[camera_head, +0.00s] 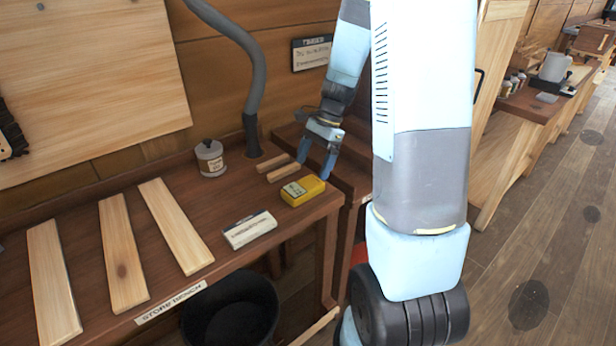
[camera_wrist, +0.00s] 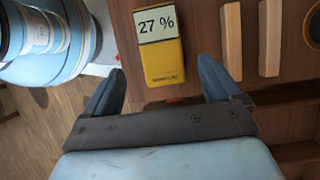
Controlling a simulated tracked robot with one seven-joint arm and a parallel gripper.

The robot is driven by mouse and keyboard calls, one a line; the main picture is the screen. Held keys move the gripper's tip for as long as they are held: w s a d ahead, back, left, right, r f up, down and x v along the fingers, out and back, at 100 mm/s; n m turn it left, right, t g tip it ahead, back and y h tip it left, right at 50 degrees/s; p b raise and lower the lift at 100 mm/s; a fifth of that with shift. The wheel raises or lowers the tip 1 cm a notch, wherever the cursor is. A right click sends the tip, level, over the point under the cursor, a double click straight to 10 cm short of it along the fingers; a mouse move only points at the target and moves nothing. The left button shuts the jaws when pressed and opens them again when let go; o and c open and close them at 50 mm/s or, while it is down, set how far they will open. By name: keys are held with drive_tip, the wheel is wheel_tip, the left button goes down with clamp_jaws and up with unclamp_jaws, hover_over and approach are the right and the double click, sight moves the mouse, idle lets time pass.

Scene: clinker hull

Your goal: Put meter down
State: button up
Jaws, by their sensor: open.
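The yellow meter (camera_head: 303,190) lies flat on the right end of the store bench (camera_head: 186,235), near its edge. In the wrist view the meter (camera_wrist: 162,62) has a pale display reading "27 %" and lies ahead of and between my fingers. My gripper (camera_head: 318,170) is open and above the bench's right end, just behind and right of the meter in the head view. In the wrist view my gripper (camera_wrist: 160,88) has its fingers spread wide with nothing held between them.
Two short wood strips (camera_head: 272,168) lie behind the meter. A white labelled box (camera_head: 249,229) lies in front of it. A lidded tin (camera_head: 209,158) and a grey hose (camera_head: 252,90) stand farther back. Several planks (camera_head: 122,253) cover the left. A black bucket (camera_head: 231,308) sits below.

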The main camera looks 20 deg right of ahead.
drive_tip(key=s+a+r+n+t+h, duration=0.1)
drive_tip(key=s+r+n, duration=0.25)
drive_tip(key=r, duration=0.45)
drive_tip(key=s+a+r+n+t+h, duration=0.1)
drive_tip(key=s+r+n, duration=0.25)
drive_tip(key=r, duration=0.45)
drive_tip(key=s+a+r+n+t+h, duration=0.1)
drive_tip(key=s+r+n+t, duration=0.1)
drive_tip(key=s, duration=0.5)
drive_tip(key=s+a+r+n+t+h, duration=0.1)
drive_tip(key=s+r+n+t, duration=0.2)
drive_tip(key=s+n, duration=0.2)
drive_tip(key=shift+s+r, duration=0.3)
drive_tip(key=shift+s, duration=0.55)
